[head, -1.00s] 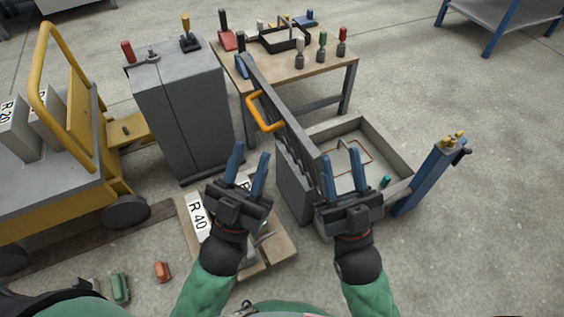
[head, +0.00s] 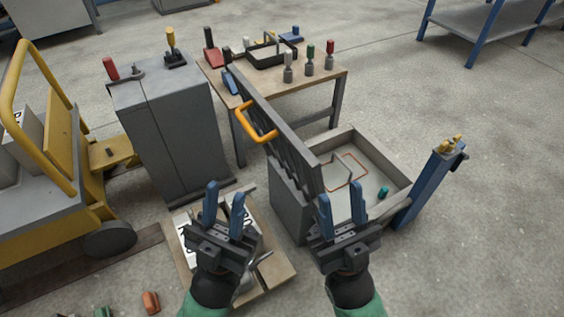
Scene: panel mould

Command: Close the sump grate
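The sump grate (head: 283,135) is a dark slatted panel standing steeply raised along the left side of the sump box. An orange handle (head: 258,125) sticks out from its left face. The sump box (head: 398,176) is grey and open-topped, with a reddish loop and a small teal item inside. My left gripper (head: 224,207) is open and empty, in front of the grate and to its left, over the wooden board. My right gripper (head: 341,208) is open and empty, in front of the box near the lower end of the grate. Neither visibly touches the grate.
A grey cabinet (head: 170,130) stands left of the grate. A workbench (head: 325,80) with tools is behind. A blue post (head: 430,187) stands at the box's right. A yellow cart (head: 50,215) is at left. A wooden board (head: 277,271) with labelled blocks lies below my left gripper.

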